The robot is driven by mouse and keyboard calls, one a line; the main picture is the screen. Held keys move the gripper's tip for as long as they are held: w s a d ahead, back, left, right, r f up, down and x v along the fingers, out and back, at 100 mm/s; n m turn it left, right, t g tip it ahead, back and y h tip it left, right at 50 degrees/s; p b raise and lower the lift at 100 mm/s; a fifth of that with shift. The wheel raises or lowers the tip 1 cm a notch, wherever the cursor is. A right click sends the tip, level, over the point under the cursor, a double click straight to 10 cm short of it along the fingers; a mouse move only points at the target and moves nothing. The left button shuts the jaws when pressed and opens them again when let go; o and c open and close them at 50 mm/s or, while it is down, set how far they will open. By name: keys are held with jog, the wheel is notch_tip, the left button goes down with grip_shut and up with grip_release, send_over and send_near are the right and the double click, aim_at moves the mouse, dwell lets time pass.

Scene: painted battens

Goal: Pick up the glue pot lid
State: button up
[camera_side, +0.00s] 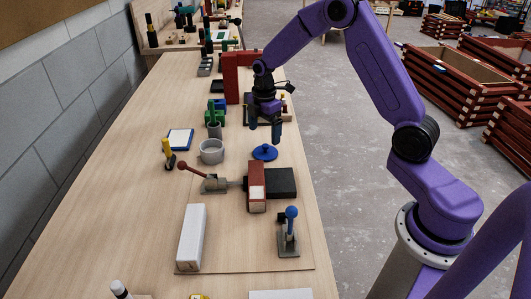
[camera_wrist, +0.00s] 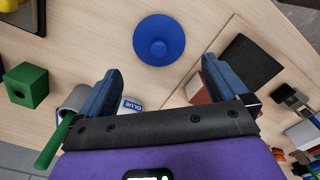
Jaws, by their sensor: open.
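The blue glue pot lid (camera_side: 264,152) is a round disc with a small knob, lying flat on the wooden bench. In the wrist view the lid (camera_wrist: 159,40) lies beyond my fingertips, centred between them and touching neither. My gripper (camera_side: 264,136) is above the bench over the lid's area, open and empty, fingers pointing down. It also shows open in the wrist view (camera_wrist: 160,75). The grey glue pot (camera_side: 211,152) stands open to the left of the lid.
A red-brown block (camera_side: 256,190) and a black block (camera_side: 281,183) sit just in front of the lid. A toggle clamp with a red knob (camera_side: 183,166) and a blue-knobbed clamp (camera_side: 290,214) stand nearby. A green-handled brush (camera_side: 214,113) is behind the pot.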

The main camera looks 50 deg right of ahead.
aim_at(264, 145)
jog(key=shift+f, duration=3.6)
jog(key=c, duration=0.8)
jog(key=shift+c, duration=0.2)
jog(key=shift+r, duration=0.1)
